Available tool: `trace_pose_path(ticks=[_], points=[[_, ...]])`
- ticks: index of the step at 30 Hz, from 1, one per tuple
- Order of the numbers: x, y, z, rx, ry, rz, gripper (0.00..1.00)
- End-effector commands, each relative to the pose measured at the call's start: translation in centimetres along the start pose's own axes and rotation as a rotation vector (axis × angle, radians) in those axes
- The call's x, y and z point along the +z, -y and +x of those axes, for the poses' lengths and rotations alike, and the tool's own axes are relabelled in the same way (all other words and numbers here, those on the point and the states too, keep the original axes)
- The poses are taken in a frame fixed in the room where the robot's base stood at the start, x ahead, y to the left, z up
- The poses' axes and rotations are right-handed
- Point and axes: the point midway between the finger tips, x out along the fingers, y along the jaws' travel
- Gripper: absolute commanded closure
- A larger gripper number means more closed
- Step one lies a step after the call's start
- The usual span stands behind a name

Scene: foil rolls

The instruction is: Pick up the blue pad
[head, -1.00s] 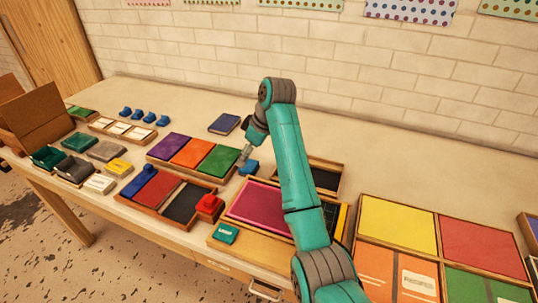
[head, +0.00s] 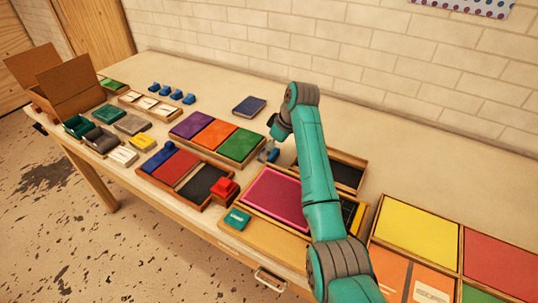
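In the head view, a dark blue flat pad (head: 249,105) lies alone on the table behind the colour tray. Another blue pad (head: 158,160) sits at the left of a wooden tray, beside a red pad (head: 176,168) and a black pad (head: 204,184). My gripper (head: 267,149) points down near the table, just right of the green pad (head: 238,146) and in front of the dark blue pad, apart from both blue pads. A small blue object (head: 268,156) shows at its tips. The fingers are too small and partly covered to tell if they hold it.
A tray with purple, orange and green pads stands left of my gripper. A tray with a magenta pad (head: 274,196) and a red stamp (head: 223,190) are nearer. Several small blue pieces (head: 171,93) stand at the back left. The table behind my arm is clear.

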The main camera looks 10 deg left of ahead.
Motion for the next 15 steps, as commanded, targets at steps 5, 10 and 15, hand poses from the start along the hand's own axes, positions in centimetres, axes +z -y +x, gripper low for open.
trace_pose_path(ticks=[5,10,15], points=[[0.0,-0.1,2.3,-0.001,0.001,0.000,0.04],[0.0,-0.1,2.9,0.001,-0.001,0.000,0.04],[0.0,-0.1,2.9,0.001,-0.001,0.000,0.07]])
